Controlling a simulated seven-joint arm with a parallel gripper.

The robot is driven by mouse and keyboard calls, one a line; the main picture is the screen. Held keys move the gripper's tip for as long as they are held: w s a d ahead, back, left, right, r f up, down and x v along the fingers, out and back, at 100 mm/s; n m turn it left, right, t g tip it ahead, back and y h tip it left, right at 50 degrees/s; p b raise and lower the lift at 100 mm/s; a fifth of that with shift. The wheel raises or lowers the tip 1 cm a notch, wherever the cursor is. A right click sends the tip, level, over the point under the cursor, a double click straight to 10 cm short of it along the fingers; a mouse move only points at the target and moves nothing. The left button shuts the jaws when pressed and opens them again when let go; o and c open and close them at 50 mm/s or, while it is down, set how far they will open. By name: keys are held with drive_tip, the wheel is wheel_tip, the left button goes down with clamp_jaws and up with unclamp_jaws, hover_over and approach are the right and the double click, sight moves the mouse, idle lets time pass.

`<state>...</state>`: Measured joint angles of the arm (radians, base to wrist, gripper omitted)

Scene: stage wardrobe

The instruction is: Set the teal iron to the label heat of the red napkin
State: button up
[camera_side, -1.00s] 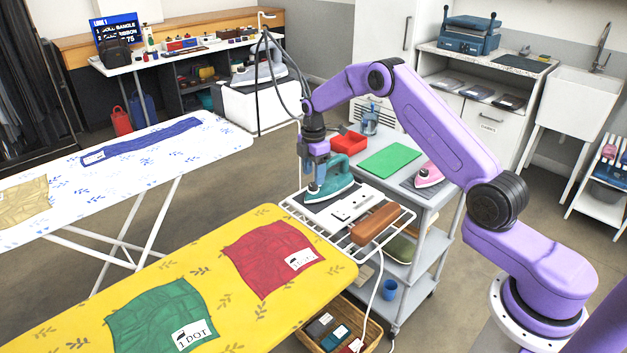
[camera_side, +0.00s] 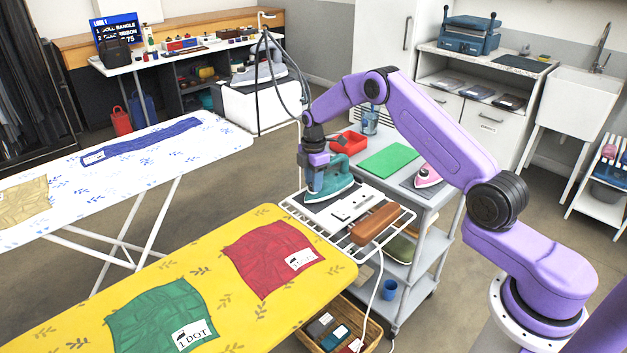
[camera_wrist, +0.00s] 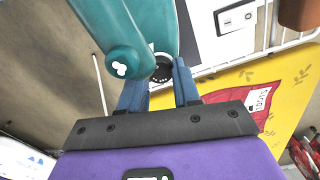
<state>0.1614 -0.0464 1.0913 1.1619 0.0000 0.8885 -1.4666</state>
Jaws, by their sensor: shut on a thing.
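The teal iron (camera_side: 338,177) rests on the white rack beside the yellow board. In the wrist view its teal body (camera_wrist: 125,40) fills the top. My gripper (camera_side: 314,186) is at the iron's left end. In the wrist view, my gripper's blue fingers (camera_wrist: 161,78) are shut on the iron's dark round dial (camera_wrist: 162,68), whose small white marks are too fine to read. The red napkin (camera_side: 262,250) lies on the yellow board. Its white label (camera_side: 300,259) is too small to read in the side view. In the wrist view the label (camera_wrist: 261,99) seems to read "DOTS", its number unclear.
A green napkin (camera_side: 160,308) labelled "1 DOT" lies on the yellow board (camera_side: 225,285). A pink iron (camera_side: 429,174), green mat (camera_side: 391,159) and red bin (camera_side: 348,142) are on the cart.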

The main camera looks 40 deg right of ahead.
drive_tip(key=m, duration=0.4)
idle(0.4)
drive_tip(key=o, duration=1.1)
drive_tip(key=shift+r, duration=0.1)
wheel_tip(320, 180, up, 17)
drive_tip(key=shift+r, duration=0.15)
